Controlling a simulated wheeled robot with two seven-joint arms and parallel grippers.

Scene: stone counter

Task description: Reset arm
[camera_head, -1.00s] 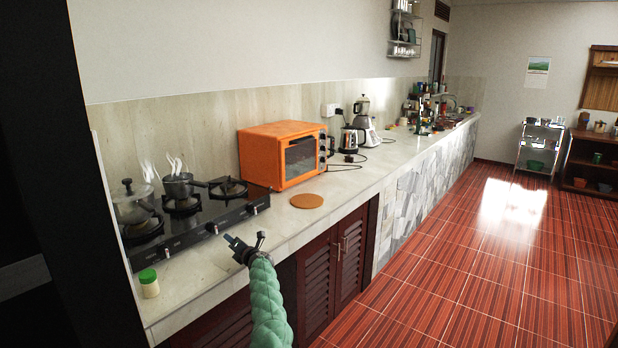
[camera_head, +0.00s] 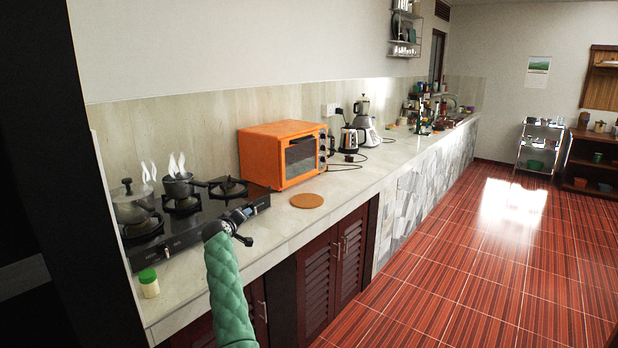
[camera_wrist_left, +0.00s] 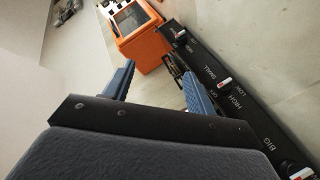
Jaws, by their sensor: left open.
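My left arm, in a green quilted sleeve, rises from the bottom of the head view. Its gripper (camera_head: 242,215) is over the counter's front edge, beside the right end of the black gas stove (camera_head: 190,230). In the left wrist view the two blue fingers of the left gripper (camera_wrist_left: 160,85) stand apart with nothing between them. The stove's front panel with its knobs (camera_wrist_left: 225,85) and the orange oven (camera_wrist_left: 140,35) lie beyond the fingers. My right gripper is in neither view.
Two steaming pots (camera_head: 133,205) stand on the stove. A jar with a green lid (camera_head: 149,283) is at the counter's near left end. The orange oven (camera_head: 285,155) and a round orange-brown mat (camera_head: 307,200) are to the right. Open tiled floor (camera_head: 480,270) lies right of the counter.

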